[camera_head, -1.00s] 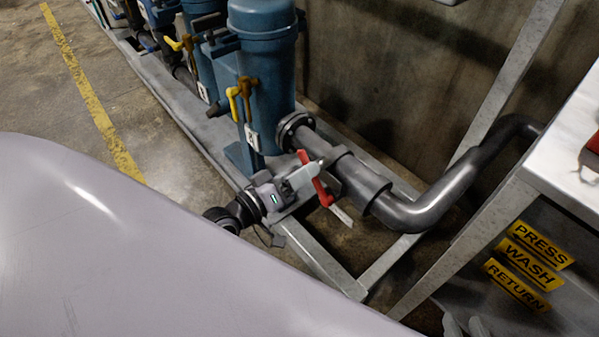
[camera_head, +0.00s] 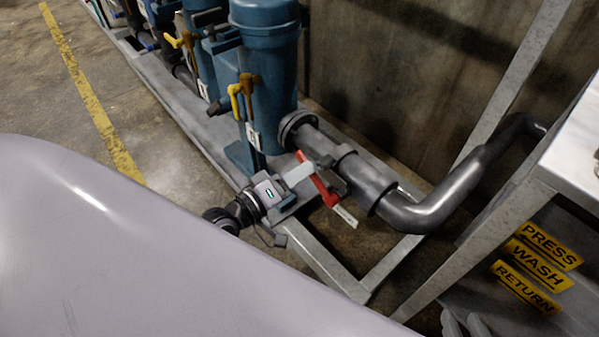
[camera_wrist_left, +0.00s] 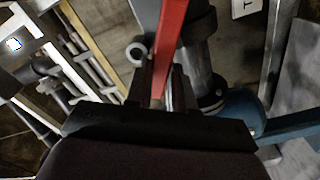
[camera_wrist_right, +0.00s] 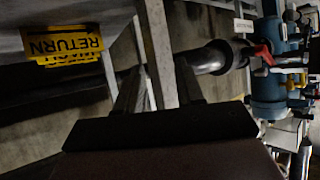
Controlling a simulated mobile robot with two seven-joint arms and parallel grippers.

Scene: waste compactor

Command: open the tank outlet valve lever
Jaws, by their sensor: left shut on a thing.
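The exact contact is dark and partly hidden. My right gripper (camera_wrist_right: 158,88) is open and empty in the right wrist view, apart from the red lever (camera_wrist_right: 263,54), which shows in the background there.
A grey pipe (camera_head: 432,210) bends away to the right. Metal frame beams (camera_head: 325,262) run below the valve. A white-topped table (camera_head: 578,150) and a panel with yellow PRESS, WASH and RETURN labels (camera_head: 524,290) stand at right. Yellow-handled valves (camera_head: 235,100) are behind.

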